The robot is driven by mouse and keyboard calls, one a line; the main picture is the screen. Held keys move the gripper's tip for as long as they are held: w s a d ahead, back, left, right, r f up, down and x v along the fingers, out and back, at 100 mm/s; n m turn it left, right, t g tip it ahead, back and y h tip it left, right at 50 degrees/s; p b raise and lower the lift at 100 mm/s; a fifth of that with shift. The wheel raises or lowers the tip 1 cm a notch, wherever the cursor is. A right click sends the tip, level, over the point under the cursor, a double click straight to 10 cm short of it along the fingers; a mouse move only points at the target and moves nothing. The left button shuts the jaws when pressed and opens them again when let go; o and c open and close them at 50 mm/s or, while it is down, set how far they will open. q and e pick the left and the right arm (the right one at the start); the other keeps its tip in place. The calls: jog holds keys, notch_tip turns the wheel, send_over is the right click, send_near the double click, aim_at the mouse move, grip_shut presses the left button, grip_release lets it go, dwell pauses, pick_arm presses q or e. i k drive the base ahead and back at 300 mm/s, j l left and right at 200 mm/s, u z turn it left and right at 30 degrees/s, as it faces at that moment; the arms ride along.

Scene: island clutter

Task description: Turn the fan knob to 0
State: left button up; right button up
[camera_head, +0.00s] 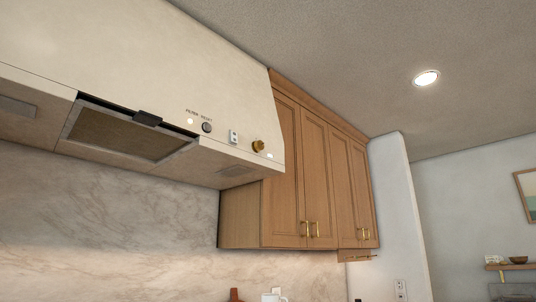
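The fan knob (258,146) is a small round brass-coloured knob on the front lower edge of the cream range hood (190,60), near its right end. A small white label (269,155) sits just right of it. Its markings are too small to read, so I cannot tell the knob's setting. Left of the knob are a small pale switch plate (233,137), a dark round button (207,127) and a lit round light (190,121), with small lettering above the last two. Neither of my grippers is in view.
Wooden upper cabinets (285,180) with brass handles hang right of the hood, doors shut. A dark filter panel (125,134) is under the hood. A marble backsplash (120,220) lies below. A white wall end (395,210) stands right of the cabinets. The space before the hood looks clear.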

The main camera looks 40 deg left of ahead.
aim_at(259, 145)
jog(key=i+u, duration=0.4)
jog(key=i+l+u, duration=0.2)
jog(key=u, duration=0.15)
jog(key=i+l+u, duration=0.25)
jog(key=u, duration=0.15)
jog(key=i+l+u, duration=0.4)
jog(key=k+j, duration=0.1)
